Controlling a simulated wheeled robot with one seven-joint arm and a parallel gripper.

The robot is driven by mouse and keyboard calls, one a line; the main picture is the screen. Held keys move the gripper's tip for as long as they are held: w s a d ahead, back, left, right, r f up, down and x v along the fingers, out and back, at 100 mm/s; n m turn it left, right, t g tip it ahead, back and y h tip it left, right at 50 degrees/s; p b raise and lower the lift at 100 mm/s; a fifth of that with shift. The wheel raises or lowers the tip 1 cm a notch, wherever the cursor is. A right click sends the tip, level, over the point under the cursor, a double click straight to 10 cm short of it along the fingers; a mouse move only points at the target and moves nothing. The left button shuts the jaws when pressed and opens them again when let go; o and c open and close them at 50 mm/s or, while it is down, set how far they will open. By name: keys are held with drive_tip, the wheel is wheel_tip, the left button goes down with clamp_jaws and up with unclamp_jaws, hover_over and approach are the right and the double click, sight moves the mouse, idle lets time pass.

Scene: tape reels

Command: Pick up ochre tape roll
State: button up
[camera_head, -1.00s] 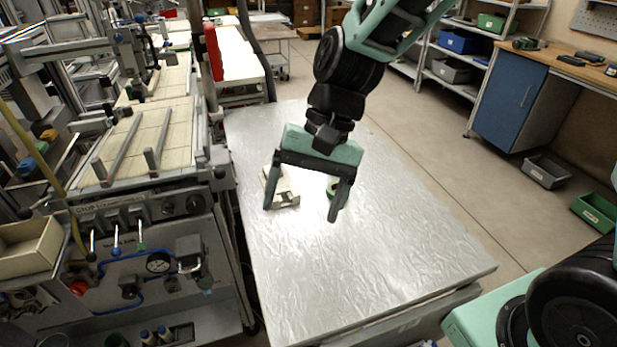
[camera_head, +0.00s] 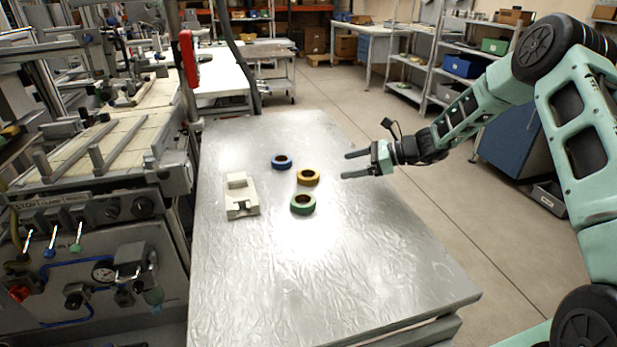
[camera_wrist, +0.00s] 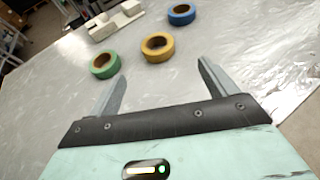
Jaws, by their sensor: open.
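The ochre tape roll (camera_head: 308,177) lies flat on the metal table (camera_head: 400,270), with a green roll (camera_head: 303,204) in front of it and a blue roll (camera_head: 281,162) behind and to the left. My gripper (camera_head: 345,166) is open and empty to the right of the ochre roll, its fingers pointing left. In the wrist view the ochre roll (camera_wrist: 157,48) is ahead of and apart from the open fingers (camera_wrist: 160,82). The green roll (camera_wrist: 105,65) is to its left and the blue roll (camera_wrist: 181,14) is farther off at upper right.
A white tape dispenser-like block (camera_head: 242,200) stands on the table left of the rolls, also in the wrist view (camera_wrist: 117,18). A machine bench (camera_head: 100,215) borders the table's left side. The table's front half is clear.

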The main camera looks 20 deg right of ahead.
sight(317, 174)
drive_tip(key=x, duration=0.6)
drive_tip(key=shift+a+f+p, duration=0.15)
drive_tip(key=shift+a+p, duration=0.05)
drive_tip(key=shift+p, duration=0.1)
drive_tip(key=p+x, duration=0.1)
drive_tip(key=x, duration=0.3)
drive_tip(key=shift+s+a, duration=0.15)
drive_tip(key=shift+a, duration=0.05)
drive_tip(key=shift+w+a+f, duration=0.25)
drive_tip(key=shift+w+a, duration=0.05)
drive_tip(key=shift+a, duration=0.15)
drive_tip(key=c, duration=1.1)
